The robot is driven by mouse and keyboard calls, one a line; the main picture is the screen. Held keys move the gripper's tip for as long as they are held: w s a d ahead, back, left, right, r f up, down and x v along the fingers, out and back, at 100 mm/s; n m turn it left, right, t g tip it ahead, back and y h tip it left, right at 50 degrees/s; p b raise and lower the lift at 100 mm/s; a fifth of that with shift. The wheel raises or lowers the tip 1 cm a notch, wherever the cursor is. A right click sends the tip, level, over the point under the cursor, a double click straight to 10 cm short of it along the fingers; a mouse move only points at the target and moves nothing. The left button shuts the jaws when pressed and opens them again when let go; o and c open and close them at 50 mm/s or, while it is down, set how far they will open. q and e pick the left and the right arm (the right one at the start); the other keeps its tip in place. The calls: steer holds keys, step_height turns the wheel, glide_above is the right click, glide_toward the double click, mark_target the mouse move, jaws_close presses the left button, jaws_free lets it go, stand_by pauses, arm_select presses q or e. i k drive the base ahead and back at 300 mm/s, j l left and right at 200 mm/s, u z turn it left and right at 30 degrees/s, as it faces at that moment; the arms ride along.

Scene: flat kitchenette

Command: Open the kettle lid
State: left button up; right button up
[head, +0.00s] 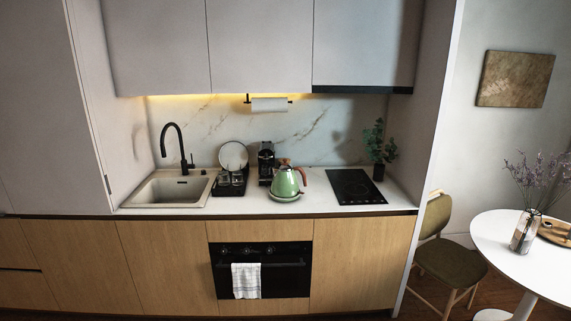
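A green kettle (285,183) with a reddish-brown handle on its right side stands upright on the counter, on a pale round base (285,198). Its lid is at the top, by a small knob, and looks closed, though it is small at this distance. Neither of my grippers shows in the head view.
A dish rack (230,183) and a black coffee machine (266,162) stand left of and behind the kettle. A black cooktop (355,187) and a potted plant (379,150) are to its right. A sink (170,189) is at the left. Cabinets (260,45) hang above.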

mark_target(284, 167)
steer(key=i+z, duration=0.15)
steer(key=i, duration=0.65)
steer(key=i+j+z, duration=0.15)
steer(key=i, duration=0.7)
